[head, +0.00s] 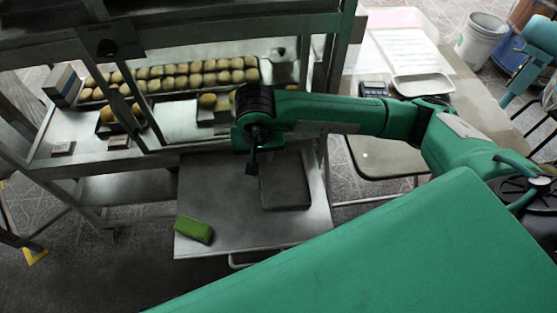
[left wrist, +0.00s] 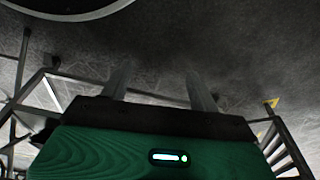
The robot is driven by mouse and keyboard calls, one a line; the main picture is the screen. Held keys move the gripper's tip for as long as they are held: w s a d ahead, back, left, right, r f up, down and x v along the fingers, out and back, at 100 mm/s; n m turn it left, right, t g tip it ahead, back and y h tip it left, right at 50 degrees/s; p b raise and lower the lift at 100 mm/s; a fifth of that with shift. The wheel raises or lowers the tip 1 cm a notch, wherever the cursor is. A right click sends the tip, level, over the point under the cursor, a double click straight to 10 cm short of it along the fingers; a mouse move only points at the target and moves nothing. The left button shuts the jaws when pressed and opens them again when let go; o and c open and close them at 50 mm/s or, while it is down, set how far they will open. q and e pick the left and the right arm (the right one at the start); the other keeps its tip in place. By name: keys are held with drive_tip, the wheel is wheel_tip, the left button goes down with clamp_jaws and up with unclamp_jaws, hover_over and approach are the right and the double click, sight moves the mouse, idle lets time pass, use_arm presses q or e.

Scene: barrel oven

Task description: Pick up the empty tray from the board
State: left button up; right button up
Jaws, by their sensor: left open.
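The empty tray (head: 285,190) is dark and flat and lies on the metal board (head: 225,225) in front of the rack in the head view. My right gripper (head: 251,168) points down at the tray's upper left side, with its arm reaching in from the right. Its fingers are seen edge-on, so their opening and any contact with the tray cannot be told. My left gripper (left wrist: 160,85) shows in the left wrist view with two separated fingers, open and empty above the floor. It does not show in the head view.
A green block (head: 194,230) lies at the board's front left. Behind the board, a rack shelf holds rows of buns (head: 190,75). A table at the right carries a scale (head: 374,89) and a light tray (head: 423,86). A white bucket (head: 483,40) stands at the far right.

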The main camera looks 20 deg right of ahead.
sight(259, 174)
drive_tip(key=f, duration=0.2)
drive_tip(key=w+f, duration=0.1)
drive_tip(key=f, duration=0.5)
drive_tip(key=shift+w+d+f, duration=0.15)
drive_tip(key=f, duration=0.2)
drive_tip(key=w+f, duration=0.1)
drive_tip(key=f, duration=0.2)
drive_tip(key=shift+p, duration=0.35)
drive_tip(key=c, duration=0.6)
use_arm(q)
drive_tip(key=shift+a+f, duration=0.1)
drive_tip(key=shift+f, duration=0.65)
use_arm(e)
clamp_jaws()
